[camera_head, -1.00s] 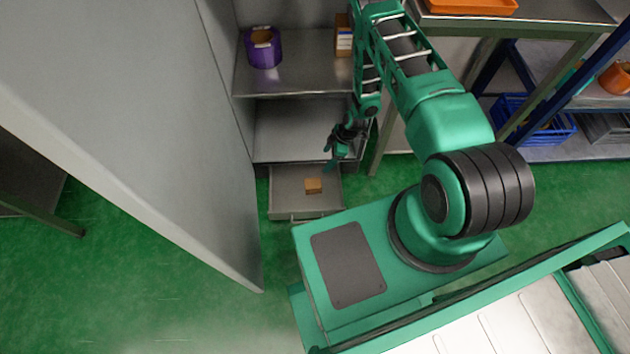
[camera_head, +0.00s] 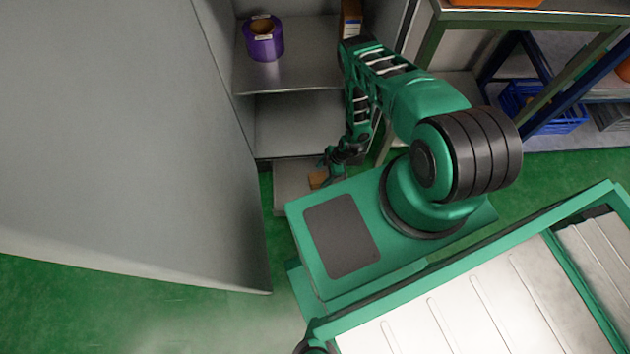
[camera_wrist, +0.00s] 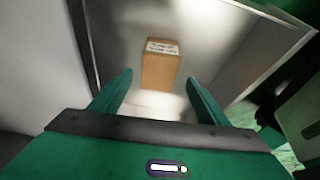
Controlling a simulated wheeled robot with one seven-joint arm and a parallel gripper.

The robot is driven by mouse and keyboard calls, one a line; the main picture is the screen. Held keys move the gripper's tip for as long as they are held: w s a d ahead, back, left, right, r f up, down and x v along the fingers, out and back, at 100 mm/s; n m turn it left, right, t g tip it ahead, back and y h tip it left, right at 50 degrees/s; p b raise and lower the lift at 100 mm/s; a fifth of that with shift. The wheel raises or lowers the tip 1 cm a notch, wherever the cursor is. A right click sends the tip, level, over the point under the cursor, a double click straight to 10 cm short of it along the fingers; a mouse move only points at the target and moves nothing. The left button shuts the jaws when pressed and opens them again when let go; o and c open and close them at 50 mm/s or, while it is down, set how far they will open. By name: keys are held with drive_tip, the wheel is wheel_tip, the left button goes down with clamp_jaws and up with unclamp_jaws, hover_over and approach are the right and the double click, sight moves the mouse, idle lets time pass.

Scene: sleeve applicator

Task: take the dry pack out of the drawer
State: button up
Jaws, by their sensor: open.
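The dry pack, a small brown box (camera_wrist: 161,70) with a white printed label, lies in the open metal drawer (camera_wrist: 215,40). In the head view the box (camera_head: 317,179) shows beside my gripper, and the drawer (camera_head: 290,197) is partly hidden by my base and arm. My gripper (camera_wrist: 155,98) is open, its two green fingers spread apart. In the wrist view the box lies just beyond the fingertips, roughly centred between them. My gripper (camera_head: 325,172) is over the drawer. I cannot tell the exact height gap; nothing is held.
The metal cabinet's shelves (camera_head: 290,127) are above and behind the drawer. A purple roll (camera_head: 263,42) and another box (camera_head: 351,18) stand on the upper shelf. A large grey panel (camera_head: 130,140) stands left. A blue crate (camera_head: 545,108) is at the right.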

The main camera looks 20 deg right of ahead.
sight(318, 177)
drive_tip(key=shift+w+x, duration=0.15)
drive_tip(key=shift+x, duration=1.25)
drive_tip(key=shift+w+x, duration=0.1)
drive_tip(key=shift+x, duration=1.35)
drive_tip(key=shift+r, duration=0.1)
drive_tip(key=c, duration=1.2)
